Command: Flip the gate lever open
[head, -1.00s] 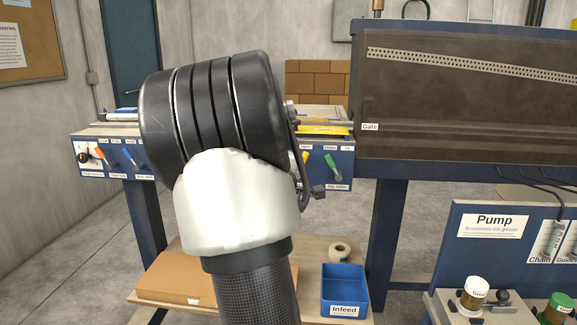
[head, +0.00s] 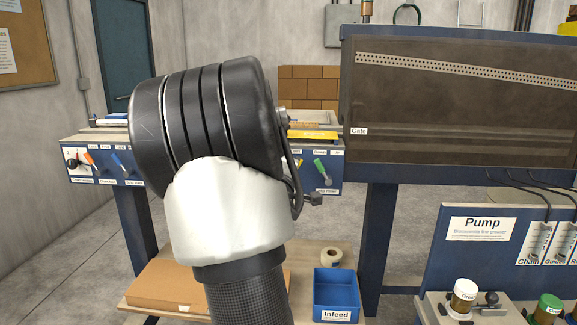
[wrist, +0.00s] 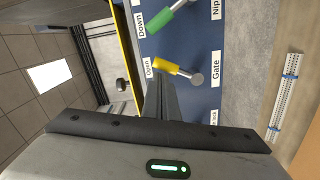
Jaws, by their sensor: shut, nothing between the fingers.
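The gate lever (wrist: 180,70) has a yellow grip on a silver pivot, on a blue panel. In the wrist view it stands above the "Gate" label (wrist: 215,68), its grip pointing at the "Open" label (wrist: 148,66). My gripper (wrist: 160,82) is shut and empty, its dark fingers just below the yellow grip in the picture. I cannot tell whether they touch it. In the head view my arm hides the gripper and the yellow lever.
A green lever (wrist: 167,20) labelled "Down" is close beside the gate lever; it also shows in the head view (head: 321,167). Orange (head: 90,160) and blue (head: 118,162) levers are on the panel's left. A blue "Infeed" bin (head: 337,290) stands on the lower shelf.

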